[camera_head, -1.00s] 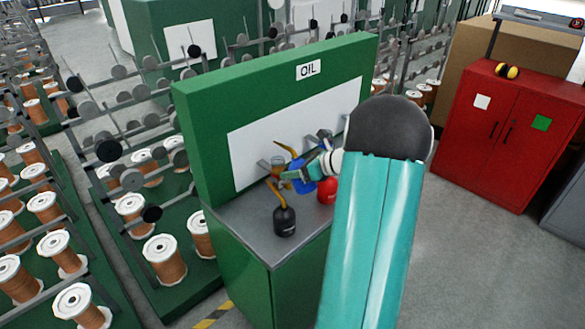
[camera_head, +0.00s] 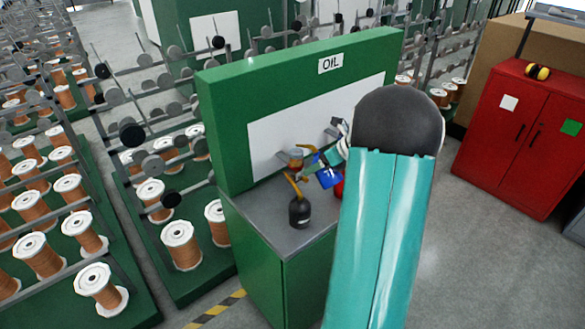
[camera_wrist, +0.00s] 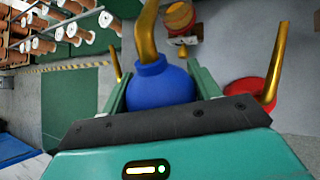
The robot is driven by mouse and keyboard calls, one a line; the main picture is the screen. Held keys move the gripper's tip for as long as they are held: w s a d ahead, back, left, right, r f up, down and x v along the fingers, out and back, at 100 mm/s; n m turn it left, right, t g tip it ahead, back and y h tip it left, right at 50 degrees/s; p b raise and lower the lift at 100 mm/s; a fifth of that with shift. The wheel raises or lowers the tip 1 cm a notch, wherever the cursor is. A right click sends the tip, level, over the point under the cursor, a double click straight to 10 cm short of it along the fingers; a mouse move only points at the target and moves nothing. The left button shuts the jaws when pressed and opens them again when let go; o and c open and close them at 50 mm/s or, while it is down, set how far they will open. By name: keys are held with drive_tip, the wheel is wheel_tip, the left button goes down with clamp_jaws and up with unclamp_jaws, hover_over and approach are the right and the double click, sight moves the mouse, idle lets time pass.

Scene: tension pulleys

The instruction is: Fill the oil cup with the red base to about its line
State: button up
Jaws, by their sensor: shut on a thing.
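My gripper (camera_wrist: 152,88) is shut on a blue oil can (camera_wrist: 160,85) with a curved brass spout. The blue can also shows in the head view (camera_head: 328,178), held above the bench top, its spout pointing left toward an oil cup (camera_head: 295,158). The amber-looking cup is mounted at the white panel and also shows at the top of the wrist view (camera_wrist: 180,17). The spout tip looks close to the cup; whether oil flows cannot be seen.
A black oil can (camera_head: 300,212) stands on the grey bench top (camera_head: 255,206) of the green oil station (camera_head: 213,115). A red can (camera_wrist: 250,97) is partly hidden behind my arm in the head view. Racks of copper spools stand left; a red cabinet (camera_head: 522,135) stands right.

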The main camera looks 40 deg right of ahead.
sight(319, 153)
drive_tip(key=shift+w, duration=0.1)
drive_tip(key=shift+r+g, duration=0.3)
drive_tip(key=shift+g, duration=0.5)
drive_tip(key=shift+r, duration=0.15)
drive_tip(key=shift+r+g, duration=0.4)
drive_tip(key=shift+g, duration=0.1)
drive_tip(key=shift+r, duration=0.15)
idle(1.0)
drive_tip(key=shift+r+m+g, duration=0.25)
drive_tip(key=shift+m+g, duration=0.05)
drive_tip(key=shift+g, duration=0.2)
drive_tip(key=shift+w+r, duration=0.1)
drive_tip(key=shift+r, duration=0.1)
idle(0.5)
drive_tip(key=shift+r+g, duration=0.15)
drive_tip(key=shift+g, duration=0.15)
